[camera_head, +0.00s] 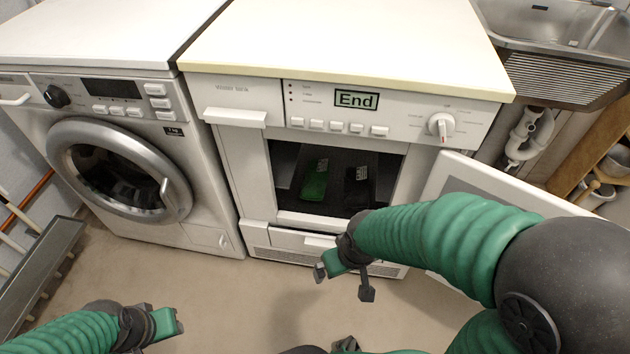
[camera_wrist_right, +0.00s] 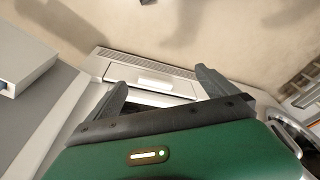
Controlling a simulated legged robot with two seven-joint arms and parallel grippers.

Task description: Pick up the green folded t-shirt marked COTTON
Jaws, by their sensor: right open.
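A green folded t-shirt (camera_head: 315,182) lies inside the open white dryer (camera_head: 228,150). A dark folded item (camera_head: 357,184) lies to its right; both bear pale markings too small to read. My right gripper (camera_head: 343,282) is in front of the dryer, outside and below the opening. In the right wrist view its two fingers (camera_wrist_right: 163,90) stand apart with nothing held between them. The t-shirt cannot be made out in that view. My left gripper (camera_head: 172,322) is low at the left, over the floor, and its finger gap is not clear.
The dryer door (camera_head: 478,180) stands open to the right, partly behind my right arm. A washing machine (camera_head: 118,175) with its round door shut stands at the left. A sink (camera_head: 560,35) is at the upper right. The floor (camera_head: 240,300) before the dryer is clear.

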